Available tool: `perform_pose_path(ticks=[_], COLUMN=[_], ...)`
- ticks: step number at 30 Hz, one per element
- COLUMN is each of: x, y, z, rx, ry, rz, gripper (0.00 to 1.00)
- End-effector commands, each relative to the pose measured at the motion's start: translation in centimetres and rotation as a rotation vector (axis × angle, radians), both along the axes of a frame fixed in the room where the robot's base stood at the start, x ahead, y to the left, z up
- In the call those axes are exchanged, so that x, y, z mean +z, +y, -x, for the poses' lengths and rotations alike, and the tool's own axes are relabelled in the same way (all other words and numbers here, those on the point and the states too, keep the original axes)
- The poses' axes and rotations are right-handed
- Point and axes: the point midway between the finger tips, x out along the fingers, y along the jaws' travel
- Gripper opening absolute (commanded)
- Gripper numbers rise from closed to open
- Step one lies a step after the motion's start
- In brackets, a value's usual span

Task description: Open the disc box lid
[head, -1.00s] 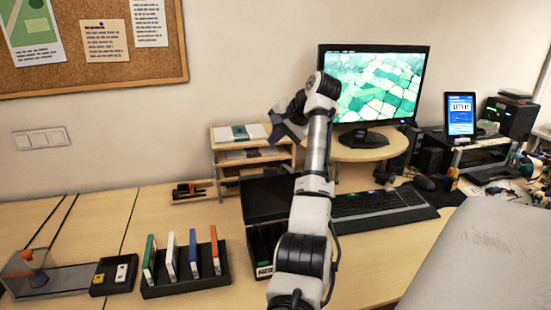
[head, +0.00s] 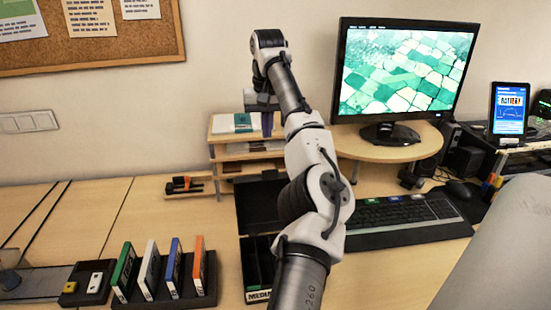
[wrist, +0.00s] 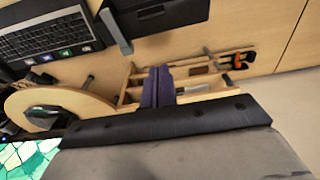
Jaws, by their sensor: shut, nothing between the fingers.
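The black disc box (head: 258,268) stands on the desk in front of the small wooden shelf, with a label reading "MEDIA" at its front. Its dark lid (head: 258,208) is raised at the back, leaving the compartments uncovered; my arm hides the right part. The box also shows at the top of the wrist view (wrist: 118,30), cut off by the edge. My gripper (head: 267,123) is up near the shelf top, behind and above the lid and apart from it. In the wrist view its two purple fingers (wrist: 157,88) are together and empty.
The wooden shelf (head: 214,155) is close below my gripper. A monitor (head: 405,70) on a round stand (head: 350,145) and a keyboard (head: 400,212) are to the right. A rack with several coloured cases (head: 172,270) stands left of the box. Desk between rack and shelf is mostly clear.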

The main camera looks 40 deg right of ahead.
Motion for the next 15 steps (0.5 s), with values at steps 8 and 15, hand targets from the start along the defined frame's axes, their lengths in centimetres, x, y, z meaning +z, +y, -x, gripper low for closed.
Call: perform_pose_path(ticks=[8,15], x=[-2.3,-7.1], y=[-0.1,-0.3], z=[0.0,-0.2], rx=[0.009,0.007], ry=[0.016,0.016], rz=[0.001,0.003], gripper=[0.0,0.0])
